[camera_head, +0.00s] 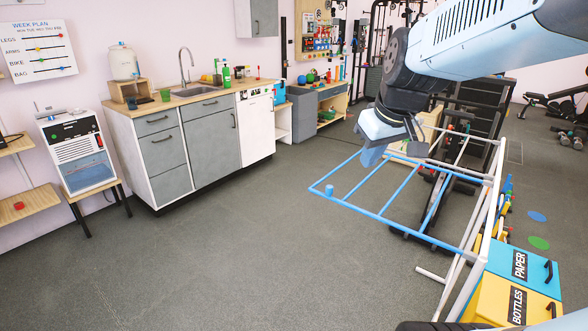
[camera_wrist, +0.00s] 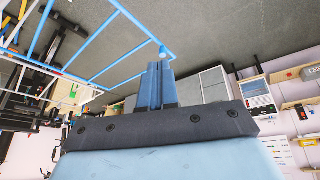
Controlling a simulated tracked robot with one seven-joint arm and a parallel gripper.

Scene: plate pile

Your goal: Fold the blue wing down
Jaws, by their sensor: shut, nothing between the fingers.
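The blue wing (camera_head: 435,204) is a barred frame on the left side of a white rack (camera_head: 492,185). It sticks out from the rack roughly level, with a short blue knob (camera_head: 329,190) near its outer corner. My gripper (camera_head: 369,158) is shut and empty, at the wing's far outer edge in the head view. I cannot tell whether it touches the wing. In the wrist view, the shut fingers (camera_wrist: 160,68) point towards the knob (camera_wrist: 163,50), and the wing (camera_wrist: 120,61) extends to the left. My arm hides part of the rack's far end.
Yellow and blue bins (camera_head: 510,300) labelled bottles and paper stand at the lower right by the rack. A counter with a sink (camera_head: 202,91) lines the back wall. Gym gear stands behind the rack. The grey floor (camera_head: 260,240) left of the wing is clear.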

